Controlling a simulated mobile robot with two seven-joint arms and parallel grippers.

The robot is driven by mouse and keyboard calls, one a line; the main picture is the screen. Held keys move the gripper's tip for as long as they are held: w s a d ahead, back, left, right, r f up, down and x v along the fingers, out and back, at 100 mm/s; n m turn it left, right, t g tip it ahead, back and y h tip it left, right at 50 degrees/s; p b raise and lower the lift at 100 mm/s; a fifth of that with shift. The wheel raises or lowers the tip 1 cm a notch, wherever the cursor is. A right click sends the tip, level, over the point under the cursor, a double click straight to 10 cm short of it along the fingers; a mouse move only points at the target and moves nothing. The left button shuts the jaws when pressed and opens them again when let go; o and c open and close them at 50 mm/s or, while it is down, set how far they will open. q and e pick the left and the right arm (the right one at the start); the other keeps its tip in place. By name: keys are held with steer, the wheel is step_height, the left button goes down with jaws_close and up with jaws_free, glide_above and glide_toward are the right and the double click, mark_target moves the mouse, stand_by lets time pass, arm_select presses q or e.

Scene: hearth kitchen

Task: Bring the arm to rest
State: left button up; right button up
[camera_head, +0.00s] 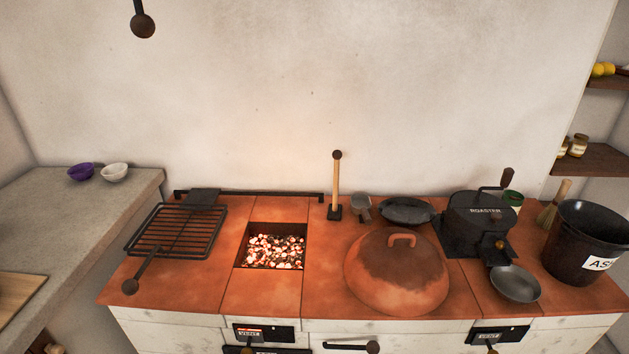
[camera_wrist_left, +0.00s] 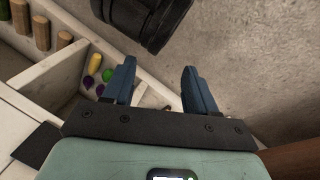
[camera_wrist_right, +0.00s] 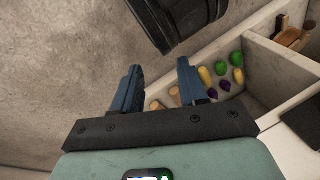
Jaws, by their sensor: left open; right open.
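My left gripper (camera_wrist_left: 160,88) shows in the left wrist view with its two blue fingers apart and nothing between them. My right gripper (camera_wrist_right: 160,84) shows in the right wrist view, also with its fingers apart and empty. Neither gripper nor arm shows in the head view. In both wrist views a dark rounded part, which may be my own body, is beyond the fingers. Neither gripper touches anything that I can see.
On the hearth are a grill rack (camera_head: 176,232), glowing coals (camera_head: 276,251), a clay dome (camera_head: 398,275), a roaster (camera_head: 478,222), a small pan (camera_head: 515,284) and an ash bucket (camera_head: 585,245). Bins with vegetables (camera_wrist_left: 95,63) lie near my left gripper; similar ones (camera_wrist_right: 222,75) show in the right wrist view.

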arm_select(q)
steer(key=s+d+r+g+p, duration=0.1)
steer(key=s+d+r+p, duration=0.1)
steer(key=r+p, duration=0.6)
steer(key=s+d+r+g+h+p, duration=0.1)
steer(key=s+r+g+p, duration=0.1)
steer(key=s+r+p, duration=0.3)
step_height(320, 180, up, 5)
steer(key=p, duration=0.3)
steer(key=shift+d+r+m, duration=0.2)
steer(key=shift+d+m, duration=0.15)
steer(key=shift+m, duration=0.05)
arm_select(e)
steer(key=s+a+r+g, duration=0.1)
steer(key=s+a+r, duration=0.1)
steer(key=r, duration=0.7)
steer(key=s+a+r+g+y, duration=0.1)
steer(key=s+r+g, duration=0.1)
steer(key=s+r, duration=0.3)
step_height(320, 180, up, 4)
steer(key=shift+a+r+n, duration=0.2)
steer(key=shift+a+n, duration=0.2)
